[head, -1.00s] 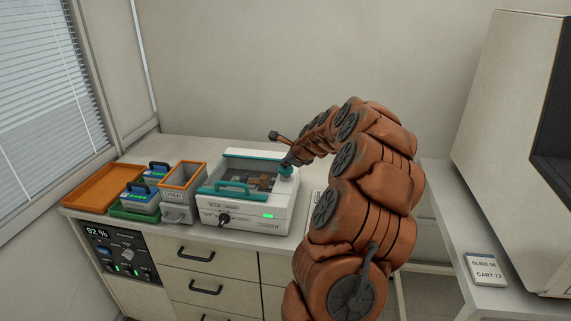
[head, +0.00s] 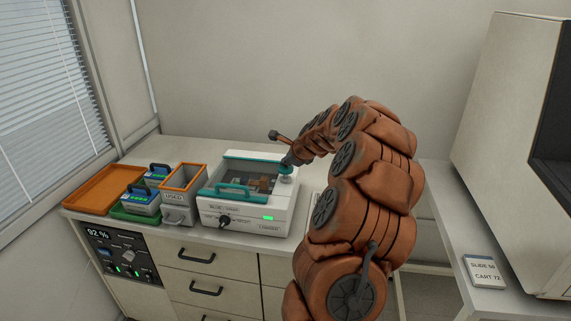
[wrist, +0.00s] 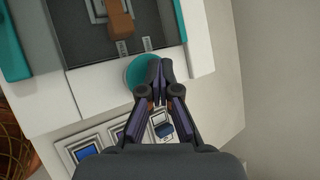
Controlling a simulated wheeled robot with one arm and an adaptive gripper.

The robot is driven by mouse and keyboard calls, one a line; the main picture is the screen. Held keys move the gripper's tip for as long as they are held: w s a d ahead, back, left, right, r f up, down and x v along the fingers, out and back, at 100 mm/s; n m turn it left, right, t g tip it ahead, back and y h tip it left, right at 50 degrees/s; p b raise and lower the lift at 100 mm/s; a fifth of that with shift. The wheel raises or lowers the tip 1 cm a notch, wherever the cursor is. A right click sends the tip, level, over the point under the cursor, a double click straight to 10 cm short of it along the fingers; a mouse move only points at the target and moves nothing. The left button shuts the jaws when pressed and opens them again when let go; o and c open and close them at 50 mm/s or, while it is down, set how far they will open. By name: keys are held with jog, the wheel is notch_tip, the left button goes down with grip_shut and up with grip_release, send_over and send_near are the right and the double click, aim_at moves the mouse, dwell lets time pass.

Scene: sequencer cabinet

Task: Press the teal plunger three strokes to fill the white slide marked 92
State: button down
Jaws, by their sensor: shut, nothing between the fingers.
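Through the lid a tan block (wrist: 119,18) and small unreadable labels show. I cannot make out a white slide marked 92.
Left of the machine stand an orange-rimmed bin (head: 184,178), blue-topped cartridges (head: 140,198) and an orange tray (head: 103,190). A panel (head: 118,255) reads 92 %. A card (head: 485,271) reading SLIDE and CART 72 lies on the right bench; its slide number is blurred.

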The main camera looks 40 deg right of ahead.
jog(key=shift+r+p, duration=0.7)
jog(key=shift+r, duration=0.45)
jog(key=shift+f, duration=0.25)
jog(key=shift+f, duration=0.2)
jog(key=shift+f, duration=1.45)
dwell(2.0)
jog(key=shift+r, duration=0.15)
jog(key=shift+r+p, duration=1.25)
jog(key=shift+r, duration=0.5)
